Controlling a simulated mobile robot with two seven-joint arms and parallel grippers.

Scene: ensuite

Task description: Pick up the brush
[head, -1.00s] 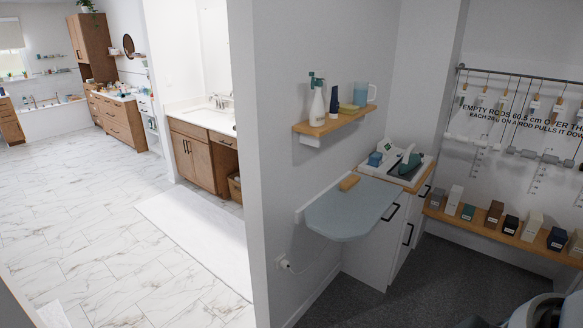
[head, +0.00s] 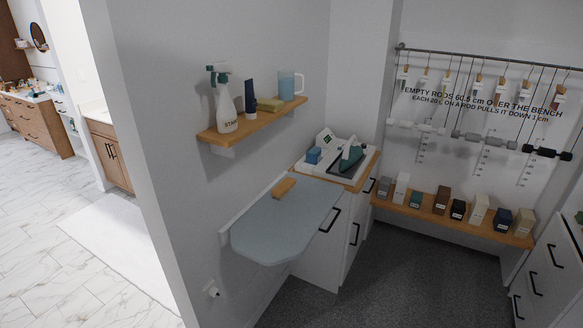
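A small wooden brush (head: 284,188) lies on the grey-blue, rounded board (head: 275,225) that juts out from the wall, near the board's back left edge. Its bristles cannot be made out at this size. Neither of my grippers shows in the head view, and nothing is seen touching the brush.
A wall shelf (head: 253,128) above the board holds a spray bottle (head: 226,108), a dark tube, a yellow block and a blue mug (head: 287,87). An iron (head: 351,155) stands on the cabinet behind. A low shelf (head: 440,219) carries several boxes. Dark floor lies clear in front.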

